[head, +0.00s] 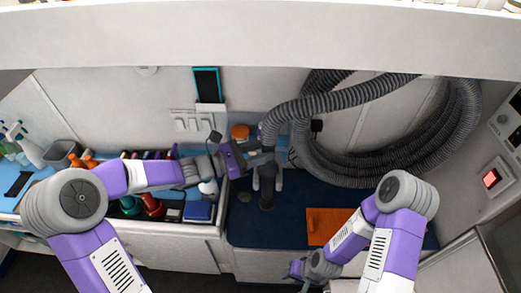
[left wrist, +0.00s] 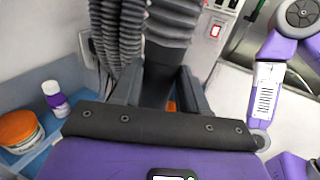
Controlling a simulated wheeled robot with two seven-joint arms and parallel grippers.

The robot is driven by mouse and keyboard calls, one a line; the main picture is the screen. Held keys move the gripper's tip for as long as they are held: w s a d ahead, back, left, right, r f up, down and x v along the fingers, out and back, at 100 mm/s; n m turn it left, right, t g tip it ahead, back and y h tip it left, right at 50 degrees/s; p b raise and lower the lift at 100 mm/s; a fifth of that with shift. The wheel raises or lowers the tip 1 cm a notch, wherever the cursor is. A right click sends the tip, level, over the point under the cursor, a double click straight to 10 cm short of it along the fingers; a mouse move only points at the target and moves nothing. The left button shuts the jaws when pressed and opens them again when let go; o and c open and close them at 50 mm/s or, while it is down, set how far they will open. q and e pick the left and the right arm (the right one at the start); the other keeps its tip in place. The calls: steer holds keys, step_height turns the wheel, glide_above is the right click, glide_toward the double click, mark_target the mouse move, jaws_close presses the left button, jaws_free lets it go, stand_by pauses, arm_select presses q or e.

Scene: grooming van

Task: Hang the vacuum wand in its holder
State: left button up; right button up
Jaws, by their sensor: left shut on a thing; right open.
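The vacuum wand (head: 267,187) is dark and hangs roughly upright, joined at its top to a grey ribbed hose. My left gripper (head: 262,156) is shut on the wand just below the hose, above the blue counter. In the left wrist view the wand (left wrist: 157,85) stands between my left gripper's two dark fingers (left wrist: 160,92). A pale pronged piece (head: 280,180) shows just behind the wand; it may be the holder, but the wand and gripper partly hide it. I cannot tell whether they touch. My right gripper (head: 302,270) is open and empty, low at the counter's front.
The thick hose (head: 390,165) loops in coils along the back wall at right. An orange-lidded tub (head: 240,131) stands behind my left gripper. A bin of bottles and tools (head: 150,208) is at left.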

arm_select(q)
steer(key=shift+f, duration=0.2)
steer(key=o, duration=1.8)
steer(key=shift+c, duration=0.2)
steer(key=shift+s+a, duration=0.1)
steer(key=shift+a, duration=0.05)
steer(key=p+v, duration=0.2)
steer(key=v, duration=0.7)
steer(key=shift+a+p, duration=0.3)
steer(key=shift+a, duration=0.1)
steer(key=shift+s, duration=0.15)
